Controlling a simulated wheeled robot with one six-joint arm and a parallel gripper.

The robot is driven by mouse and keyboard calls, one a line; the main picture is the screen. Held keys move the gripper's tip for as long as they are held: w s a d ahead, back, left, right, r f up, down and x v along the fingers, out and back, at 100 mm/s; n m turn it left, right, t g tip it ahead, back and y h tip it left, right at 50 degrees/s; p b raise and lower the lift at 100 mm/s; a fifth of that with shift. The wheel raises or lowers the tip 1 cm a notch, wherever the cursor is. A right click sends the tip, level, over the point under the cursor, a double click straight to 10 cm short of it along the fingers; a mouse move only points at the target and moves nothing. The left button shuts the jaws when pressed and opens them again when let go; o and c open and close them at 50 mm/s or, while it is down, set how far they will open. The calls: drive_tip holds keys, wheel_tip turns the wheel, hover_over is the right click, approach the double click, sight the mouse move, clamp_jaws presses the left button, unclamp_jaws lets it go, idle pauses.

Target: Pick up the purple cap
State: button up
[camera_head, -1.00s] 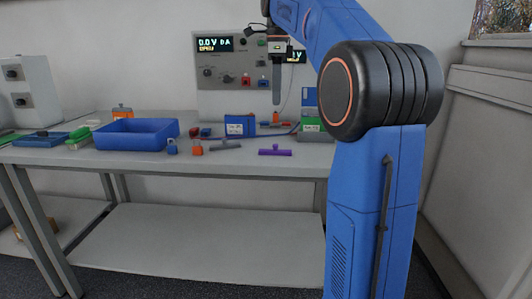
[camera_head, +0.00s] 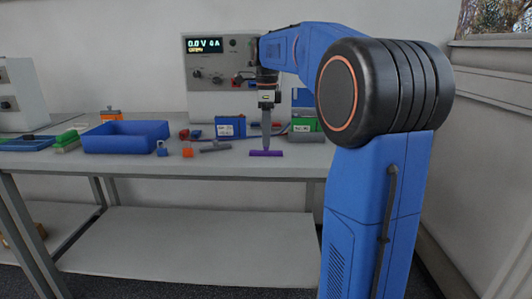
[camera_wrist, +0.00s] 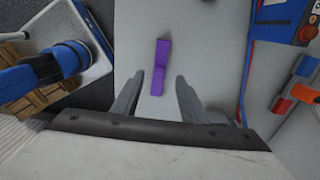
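The purple cap (camera_head: 266,154) lies on the table near its front edge, a bar with a short stub. In the wrist view the purple cap (camera_wrist: 160,65) lies ahead of the fingers, roughly in line with the gap between them. My gripper (camera_head: 267,145) points down just above the cap in the head view. From the head view I cannot tell whether the fingertips touch the cap.
A grey cap-like piece (camera_head: 215,147) and an orange piece (camera_head: 187,153) lie left of the cap. A blue bin (camera_head: 126,137) stands further left. A blue battery box (camera_head: 230,127) and a green one (camera_head: 306,125) stand behind. The cycler panel (camera_head: 212,62) rises at the back.

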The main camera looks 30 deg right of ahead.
sight(266, 150)
wheel_tip(266, 150, down, 4)
drive_tip(key=shift+f, duration=0.1)
clamp_jaws()
idle(0.4)
